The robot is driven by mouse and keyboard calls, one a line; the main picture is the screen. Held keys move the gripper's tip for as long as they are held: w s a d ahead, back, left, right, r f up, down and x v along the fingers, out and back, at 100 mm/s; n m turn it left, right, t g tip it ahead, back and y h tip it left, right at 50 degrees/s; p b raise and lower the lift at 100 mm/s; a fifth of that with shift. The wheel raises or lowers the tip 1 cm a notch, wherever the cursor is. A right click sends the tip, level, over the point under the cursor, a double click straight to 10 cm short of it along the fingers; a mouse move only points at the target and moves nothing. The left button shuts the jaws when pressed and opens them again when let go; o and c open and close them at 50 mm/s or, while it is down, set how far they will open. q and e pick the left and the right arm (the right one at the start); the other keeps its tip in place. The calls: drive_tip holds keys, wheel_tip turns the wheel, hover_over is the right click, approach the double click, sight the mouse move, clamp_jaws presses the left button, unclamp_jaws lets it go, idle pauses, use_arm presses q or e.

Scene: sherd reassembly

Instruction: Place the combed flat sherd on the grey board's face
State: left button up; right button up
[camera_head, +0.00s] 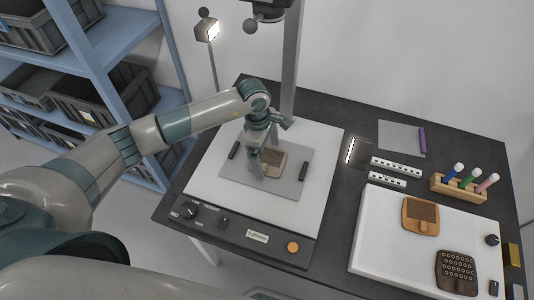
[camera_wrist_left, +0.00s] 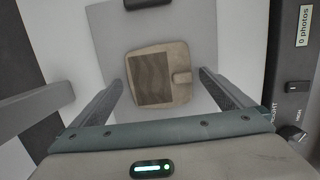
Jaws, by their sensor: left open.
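The combed flat sherd (camera_wrist_left: 153,78), tan with a dark wavy-lined panel and a small raised tab, lies face up on the grey board (camera_wrist_left: 110,22). In the head view the sherd (camera_head: 278,161) is partly hidden behind my left gripper (camera_head: 262,170), near the middle of the grey board (camera_head: 288,188). My left gripper is open, pointing down over it. In the left wrist view its fingers (camera_wrist_left: 160,77) stand on either side of the sherd, with a visible gap at each side. My right gripper is not in view.
The board lies on a white copy stand (camera_head: 320,150) with a column behind. To the right, a white tray (camera_head: 385,255) holds an orange-brown sherd (camera_head: 420,216) and a dark ring-stamped sherd (camera_head: 457,272). Behind it are scale bars (camera_head: 396,167) and a pen rack (camera_head: 458,188). Shelves stand left.

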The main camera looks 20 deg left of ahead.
use_arm(q)
drive_tip(key=shift+r, duration=0.15)
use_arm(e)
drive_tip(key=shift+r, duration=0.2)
use_arm(q)
drive_tip(key=shift+r, duration=0.15)
wheel_tip(320, 180, up, 6)
drive_tip(key=a+b, duration=0.1)
drive_tip(key=b, duration=0.2)
wheel_tip(320, 180, up, 4)
drive_tip(key=r, duration=0.1)
hover_over(264, 159)
drive_tip(key=shift+a+r+b, duration=0.25)
drive_tip(key=shift+a+b, duration=0.15)
drive_tip(key=shift+b, duration=0.05)
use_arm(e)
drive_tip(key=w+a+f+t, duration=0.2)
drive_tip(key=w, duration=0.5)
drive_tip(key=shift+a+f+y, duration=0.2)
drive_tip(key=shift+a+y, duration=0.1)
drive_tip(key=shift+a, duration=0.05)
